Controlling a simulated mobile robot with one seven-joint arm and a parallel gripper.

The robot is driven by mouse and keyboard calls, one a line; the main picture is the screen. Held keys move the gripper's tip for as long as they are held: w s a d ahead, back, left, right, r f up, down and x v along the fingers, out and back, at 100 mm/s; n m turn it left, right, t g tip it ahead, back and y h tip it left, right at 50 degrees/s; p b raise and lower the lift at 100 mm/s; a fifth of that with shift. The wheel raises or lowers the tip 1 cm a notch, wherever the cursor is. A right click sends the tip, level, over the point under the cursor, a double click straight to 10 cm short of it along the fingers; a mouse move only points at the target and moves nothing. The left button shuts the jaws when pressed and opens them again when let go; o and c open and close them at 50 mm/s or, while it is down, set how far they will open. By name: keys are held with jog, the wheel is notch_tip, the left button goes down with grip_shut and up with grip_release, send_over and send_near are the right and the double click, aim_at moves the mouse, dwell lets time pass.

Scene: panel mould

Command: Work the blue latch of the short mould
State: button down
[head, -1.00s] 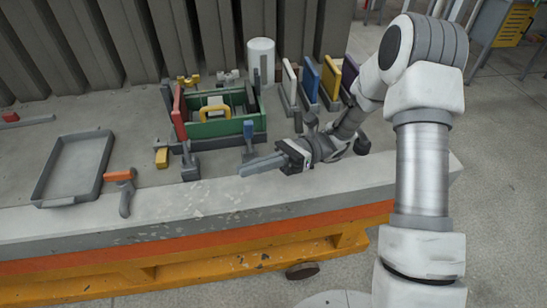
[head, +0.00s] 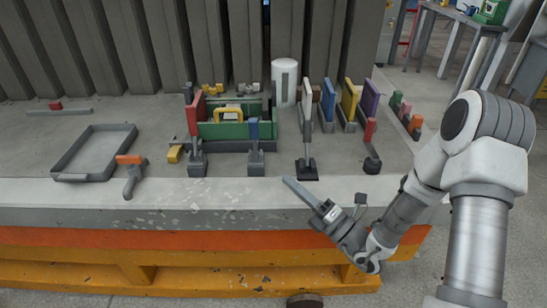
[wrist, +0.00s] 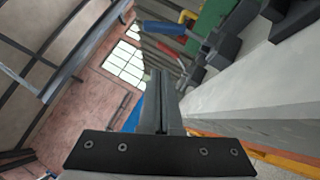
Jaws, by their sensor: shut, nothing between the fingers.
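The short mould is most likely the green-walled box (head: 230,131) with a yellow handle inside, near the middle of the bench in the head view. The blue latch (head: 253,130) has an upright blue handle on a grey base at the box's front right. A blue handle (wrist: 165,28) also shows at the top of the wrist view, beside a red one. My gripper (head: 290,184) is shut and empty, apart from the latch, in front and to the right of it by the bench's front edge. Its closed fingers (wrist: 160,100) fill the middle of the wrist view.
A red-handled upright (head: 193,120) stands at the box's left. A grey tray (head: 60,176) and an orange-handled tool (head: 130,172) lie to the left. A black-footed post (head: 306,165) and coloured panels (head: 350,101) stand to the right. A white cylinder (head: 284,80) is behind.

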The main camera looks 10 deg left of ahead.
send_near(251, 131)
jog(key=s+a, duration=0.1)
jog(key=a, duration=0.3)
jog(key=w, duration=0.1)
jog(key=w+r+b, duration=0.1)
jog(key=w+a, duration=0.1)
jog(key=shift+w+r, duration=0.25)
jog(key=shift+w, duration=0.05)
jog(key=shift+r, duration=0.15)
